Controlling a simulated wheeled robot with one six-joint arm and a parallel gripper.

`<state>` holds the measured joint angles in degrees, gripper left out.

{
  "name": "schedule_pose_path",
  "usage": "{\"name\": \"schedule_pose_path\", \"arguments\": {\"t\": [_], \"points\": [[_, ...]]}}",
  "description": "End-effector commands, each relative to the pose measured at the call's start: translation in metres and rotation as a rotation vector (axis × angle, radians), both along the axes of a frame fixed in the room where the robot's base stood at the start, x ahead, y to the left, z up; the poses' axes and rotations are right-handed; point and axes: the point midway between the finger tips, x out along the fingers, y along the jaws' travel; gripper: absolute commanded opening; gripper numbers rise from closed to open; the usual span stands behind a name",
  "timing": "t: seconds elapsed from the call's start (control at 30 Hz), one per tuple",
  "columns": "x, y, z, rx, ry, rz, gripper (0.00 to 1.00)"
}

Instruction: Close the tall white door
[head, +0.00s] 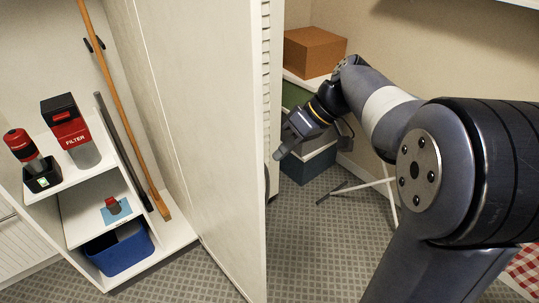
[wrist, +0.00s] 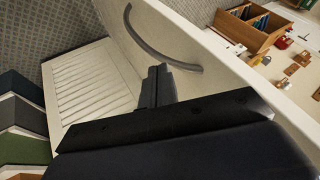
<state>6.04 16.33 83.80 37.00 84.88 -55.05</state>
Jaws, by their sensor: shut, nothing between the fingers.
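The tall white door (head: 205,130) stands open from a white cabinet. Its flat inner face shows in the head view, with slats just visible along its far edge. In the wrist view the door's outer face (wrist: 95,85) shows slats and a curved grey handle (wrist: 152,48). My gripper (head: 279,154) is on the outer side of the door, right of its free edge. It is shut and empty. In the wrist view the shut fingertips (wrist: 158,72) appear close to the handle; I cannot tell whether they touch.
Boxes (head: 314,50) are stacked behind my arm. A white-legged stand (head: 365,185) is at right.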

Motion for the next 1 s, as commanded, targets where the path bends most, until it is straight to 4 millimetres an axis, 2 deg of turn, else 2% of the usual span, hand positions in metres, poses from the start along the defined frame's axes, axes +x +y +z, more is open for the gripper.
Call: {"name": "schedule_pose_path", "arguments": {"t": [0.1,0.23,0.77,1.0], "points": [[-0.013,0.016,0.003,-0.001,-0.001,0.003,0.0],[-0.02,0.026,0.002,0.0,-0.001,0.002,0.0],[-0.025,0.032,0.001,0.0,-0.001,-0.002,0.0],[-0.038,0.049,0.0,0.001,-0.002,-0.036,0.0]]}}
